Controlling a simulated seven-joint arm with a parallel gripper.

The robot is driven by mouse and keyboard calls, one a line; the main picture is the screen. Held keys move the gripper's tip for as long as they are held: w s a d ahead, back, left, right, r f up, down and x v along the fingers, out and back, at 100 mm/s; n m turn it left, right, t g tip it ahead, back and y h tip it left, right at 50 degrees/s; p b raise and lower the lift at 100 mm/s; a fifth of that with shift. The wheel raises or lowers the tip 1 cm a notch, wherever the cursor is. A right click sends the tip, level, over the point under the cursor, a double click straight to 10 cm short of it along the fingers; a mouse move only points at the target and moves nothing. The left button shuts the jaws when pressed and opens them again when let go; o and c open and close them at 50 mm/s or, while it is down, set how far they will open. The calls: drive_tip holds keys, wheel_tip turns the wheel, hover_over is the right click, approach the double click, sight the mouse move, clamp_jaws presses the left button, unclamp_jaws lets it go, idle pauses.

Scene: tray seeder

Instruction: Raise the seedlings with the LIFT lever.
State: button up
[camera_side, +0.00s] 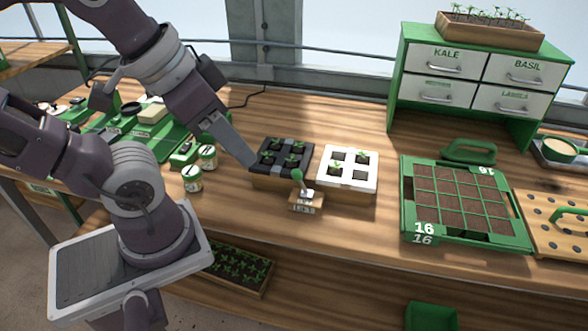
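The LIFT lever (298,178) has a green knob and stands on a small wooden block with a label at the front of the bench. Just behind it is a black seedling tray (262,172) on a wooden base, with small green seedlings in its cells. A white tray (328,178) with dark square cells and some seedlings stands to its right.
Two small jars (193,178) stand left of the black tray. Green equipment (120,140) fills the bench's left side. A green tray marked 16 (408,215) lies to the right, below a drawer cabinet (397,85). The bench in front of the lever is clear.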

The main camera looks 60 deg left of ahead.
drive_tip(key=shift+m+t+y, duration=0.3)
drive_tip(key=shift+m+y, duration=0.5)
drive_tip(key=shift+m, duration=0.1)
drive_tip(key=w+a, duration=0.1)
drive_tip(key=a, duration=0.1)
drive_tip(key=w+a, duration=0.1)
drive_tip(key=w, duration=0.1)
drive_tip(key=shift+w+a+r, duration=0.1)
drive_tip(key=shift+a+r, duration=0.1)
drive_tip(key=shift+a, duration=0.15)
clamp_jaws()
drive_tip(key=w+a+m+t+y, duration=0.4)
drive_tip(key=w+a+m, duration=1.1)
drive_tip(key=a+m, duration=0.45)
drive_tip(key=s+d+f+m+g+h, duration=0.1)
drive_tip(key=s+f+m+h, duration=0.4)
drive_tip(key=m, duration=0.7)
drive_tip(key=s+d+f+m+g+h, duration=0.2)
drive_tip(key=s+f+m+h, duration=0.4)
drive_tip(key=f+m, duration=0.3)
drive_tip(key=m+g, duration=0.1)
drive_tip(key=m, duration=0.1)
drive_tip(key=shift+s+d+m+g, duration=0.15)
drive_tip(key=shift+s+m+g, duration=0.1)
drive_tip(key=shift+m+g, duration=0.15)
